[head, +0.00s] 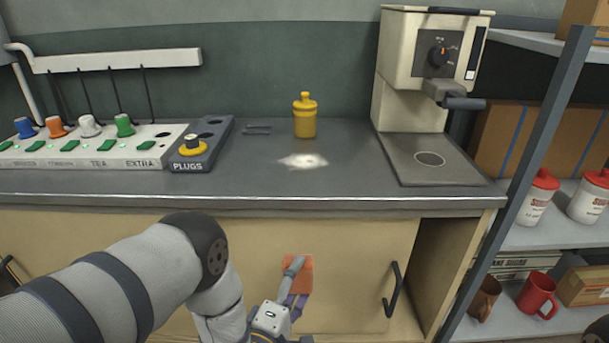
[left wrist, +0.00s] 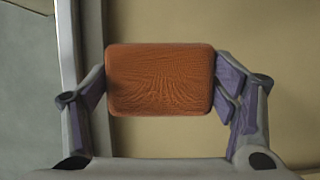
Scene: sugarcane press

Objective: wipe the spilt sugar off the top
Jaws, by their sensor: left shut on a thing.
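The spilt sugar (head: 303,161) is a small white patch on the dark grey counter top (head: 330,185), in front of a yellow bottle. My left gripper (head: 298,283) is low in front of the cabinet door, below the counter edge and apart from the sugar. It is shut on an orange sponge (head: 303,264). In the left wrist view the sponge (left wrist: 160,80) sits between the two fingers of my left gripper (left wrist: 163,82), gripped at its sides. My right gripper does not show.
The yellow bottle (head: 305,121) stands just behind the sugar. A coffee machine (head: 425,65) stands to the right, and a plugs block (head: 201,147) and a tray of coloured plugs (head: 90,150) to the left. A shelf post (head: 535,150) rises at the right. The counter around the sugar is mostly clear.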

